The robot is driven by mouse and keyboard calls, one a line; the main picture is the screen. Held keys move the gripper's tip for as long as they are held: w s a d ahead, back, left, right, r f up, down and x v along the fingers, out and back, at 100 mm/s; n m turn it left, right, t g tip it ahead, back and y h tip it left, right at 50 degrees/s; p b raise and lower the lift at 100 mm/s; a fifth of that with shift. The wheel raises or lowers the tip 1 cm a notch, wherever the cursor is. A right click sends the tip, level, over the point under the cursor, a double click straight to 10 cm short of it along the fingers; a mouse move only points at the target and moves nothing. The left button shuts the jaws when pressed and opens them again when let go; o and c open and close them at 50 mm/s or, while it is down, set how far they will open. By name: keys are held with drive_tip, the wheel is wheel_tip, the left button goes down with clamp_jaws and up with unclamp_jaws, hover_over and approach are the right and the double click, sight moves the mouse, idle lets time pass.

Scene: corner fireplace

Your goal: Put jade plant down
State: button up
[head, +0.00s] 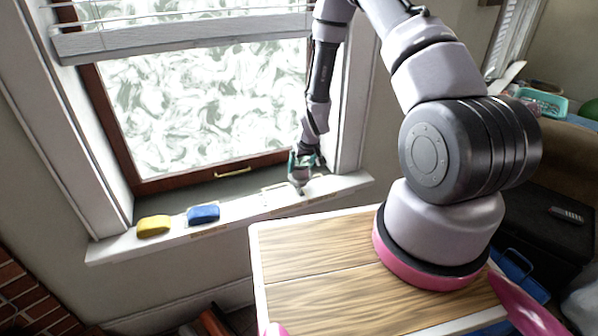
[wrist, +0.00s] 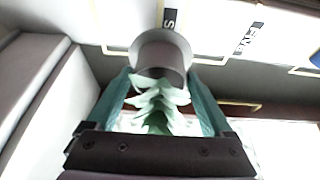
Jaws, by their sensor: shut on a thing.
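The jade plant has a grey pot (head: 299,176) at the right part of the white window sill (head: 255,208). In the wrist view its pale green leaves (wrist: 160,106) lie between my two teal fingers, with the grey pot (wrist: 160,48) beyond them at the fingertips. My gripper (head: 303,158) is shut on the plant from above; it also shows in the wrist view (wrist: 158,76). The pot is at or just above the sill; I cannot tell whether it touches. In the head view the leaves are mostly hidden by my fingers.
A blue block-like thing (head: 203,214) and a yellow one (head: 153,226) lie on the sill to the left. Outlined, labelled patches mark the sill. The window frame (head: 215,178) is close behind, and the side wall (head: 354,110) stands close at right.

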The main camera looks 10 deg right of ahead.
drive_tip(key=shift+f, duration=1)
drive_tip(key=shift+f, duration=0.1)
drive_tip(key=o, duration=1.4)
drive_tip(key=shift+d, duration=0.1)
drive_tip(key=shift+c, duration=0.2)
